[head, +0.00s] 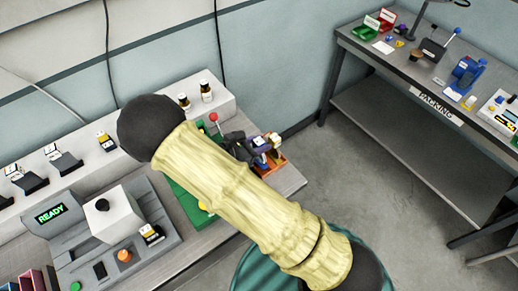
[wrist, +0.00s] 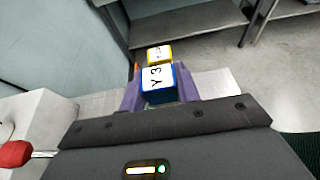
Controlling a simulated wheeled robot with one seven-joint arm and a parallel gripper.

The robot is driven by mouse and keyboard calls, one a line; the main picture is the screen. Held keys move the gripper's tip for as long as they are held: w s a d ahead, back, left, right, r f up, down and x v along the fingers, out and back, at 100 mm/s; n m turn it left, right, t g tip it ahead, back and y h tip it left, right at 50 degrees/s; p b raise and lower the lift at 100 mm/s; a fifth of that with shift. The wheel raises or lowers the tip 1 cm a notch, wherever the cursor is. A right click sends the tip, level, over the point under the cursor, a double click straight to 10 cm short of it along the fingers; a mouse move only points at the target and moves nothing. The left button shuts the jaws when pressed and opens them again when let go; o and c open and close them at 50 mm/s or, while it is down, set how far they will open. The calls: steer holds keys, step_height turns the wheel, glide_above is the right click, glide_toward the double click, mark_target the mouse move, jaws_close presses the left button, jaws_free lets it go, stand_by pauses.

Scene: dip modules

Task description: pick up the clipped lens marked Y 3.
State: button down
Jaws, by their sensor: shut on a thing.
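The clipped lens marked Y 3 (wrist: 157,80) is a blue block with a white top in the wrist view. It sits between the purple fingers of my gripper (wrist: 159,92), which are shut on it. A yellow block with a white marked top (wrist: 160,53) is just beyond it; its mark is too small to read. In the head view my gripper (head: 260,148) is at the right end of the bench, over an orange tray (head: 283,165). My arm hides part of the bench there. I cannot tell whether the lens is clear of the tray.
A red-knobbed lever (wrist: 14,154) stands close at left in the wrist view. Dark bottles (head: 206,91) stand on the white ledge behind. A grey station with a READY screen (head: 50,213) is at left. A packing table (head: 435,95) stands across open floor.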

step_height(320, 180, up, 15)
steer(key=b, duration=0.2)
steer(key=shift+f, duration=0.1)
stand_by(0.5)
